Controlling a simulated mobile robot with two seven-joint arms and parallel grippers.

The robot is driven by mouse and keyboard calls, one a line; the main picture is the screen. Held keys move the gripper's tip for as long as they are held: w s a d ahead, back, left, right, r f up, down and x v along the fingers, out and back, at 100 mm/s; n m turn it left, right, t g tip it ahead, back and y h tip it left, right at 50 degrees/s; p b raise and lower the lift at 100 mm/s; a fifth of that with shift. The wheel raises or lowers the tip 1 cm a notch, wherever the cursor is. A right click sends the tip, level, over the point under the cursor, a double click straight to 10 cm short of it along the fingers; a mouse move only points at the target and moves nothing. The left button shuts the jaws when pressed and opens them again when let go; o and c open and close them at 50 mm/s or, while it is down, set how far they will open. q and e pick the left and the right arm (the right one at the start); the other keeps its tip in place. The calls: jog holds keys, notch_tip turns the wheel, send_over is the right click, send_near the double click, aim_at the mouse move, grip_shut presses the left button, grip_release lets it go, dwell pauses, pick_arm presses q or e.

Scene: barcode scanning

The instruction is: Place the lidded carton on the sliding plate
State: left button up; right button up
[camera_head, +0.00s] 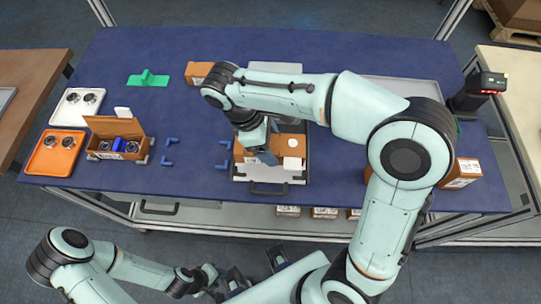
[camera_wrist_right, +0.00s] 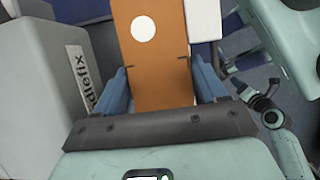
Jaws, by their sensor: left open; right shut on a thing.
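The lidded carton (camera_head: 288,145) is brown and lies over the sliding plate (camera_head: 250,174), a pale plate with a black handle at its front. I cannot tell whether the carton rests on the plate or is held just above it. My right gripper (camera_head: 262,157) is shut on the carton and hides part of it. In the right wrist view, the carton (camera_wrist_right: 158,70), with a white round mark, is between the blue fingers of that gripper (camera_wrist_right: 161,88). My left gripper (camera_head: 245,277) is open and empty, low in front of the table.
An open carton (camera_head: 133,129) with metal parts stands at the left, beside an orange tray (camera_head: 45,165) and a white tray (camera_head: 70,116). Blue brackets (camera_head: 170,142) and a green piece (camera_head: 148,79) lie nearby. A scanner (camera_head: 486,84) stands at the right.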

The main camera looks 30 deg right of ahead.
jog(key=shift+f+b, duration=0.35)
jog(key=shift+f, duration=2.6)
jog(key=o, duration=1)
jog(key=shift+f, duration=0.1)
jog(key=p+v, duration=0.2)
jog(key=v, duration=1)
jog(key=shift+s, duration=0.1)
